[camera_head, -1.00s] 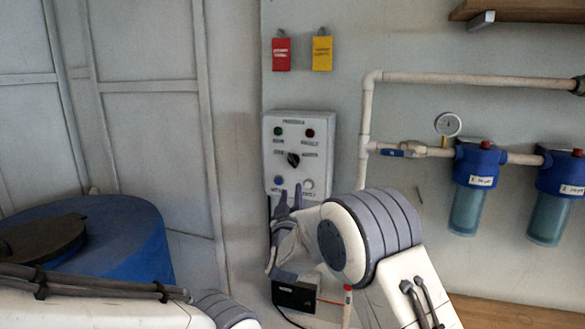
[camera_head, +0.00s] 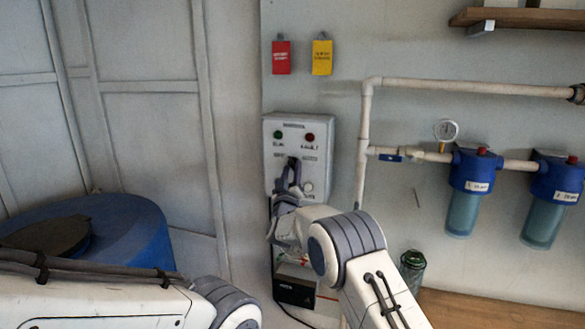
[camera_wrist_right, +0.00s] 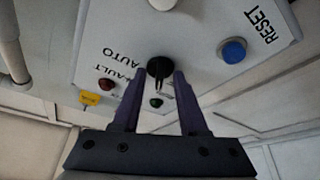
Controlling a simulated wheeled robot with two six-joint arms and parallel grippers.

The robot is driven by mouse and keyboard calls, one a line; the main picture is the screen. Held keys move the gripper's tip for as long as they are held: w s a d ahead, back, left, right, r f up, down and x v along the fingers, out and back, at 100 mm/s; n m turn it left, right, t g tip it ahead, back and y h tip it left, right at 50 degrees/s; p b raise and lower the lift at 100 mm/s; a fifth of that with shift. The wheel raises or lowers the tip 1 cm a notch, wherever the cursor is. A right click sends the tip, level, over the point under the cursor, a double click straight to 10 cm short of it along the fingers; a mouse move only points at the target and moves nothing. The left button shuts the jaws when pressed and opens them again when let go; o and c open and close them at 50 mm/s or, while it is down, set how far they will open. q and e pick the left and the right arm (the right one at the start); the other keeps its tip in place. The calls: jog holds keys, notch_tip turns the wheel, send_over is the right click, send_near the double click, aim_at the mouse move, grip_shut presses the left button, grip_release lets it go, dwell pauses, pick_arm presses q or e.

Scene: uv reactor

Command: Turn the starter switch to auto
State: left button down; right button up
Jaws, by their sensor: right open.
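The starter panel (camera_head: 312,180) is a pale box on the wall with green and red lamps at its top. Its black starter switch (camera_wrist_right: 159,67) shows in the right wrist view, with the AUTO label inverted to its left. My right gripper (camera_wrist_right: 159,80) is open, with its two purple fingers on either side of the switch; whether they touch it I cannot tell. In the head view my right gripper (camera_head: 294,168) is in front of the panel and largely hides the switch. My left arm shows at lower left, its gripper out of view.
A blue button (camera_wrist_right: 232,50) labelled RESET and a white button (camera_wrist_right: 162,4) sit near the switch. Pipes (camera_head: 366,140) and blue filter housings (camera_head: 476,170) are right of the panel. A blue barrel (camera_head: 130,235) stands at left. A dark canister (camera_head: 412,270) is at lower right.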

grip_shut()
jog(key=shift+d, duration=0.15)
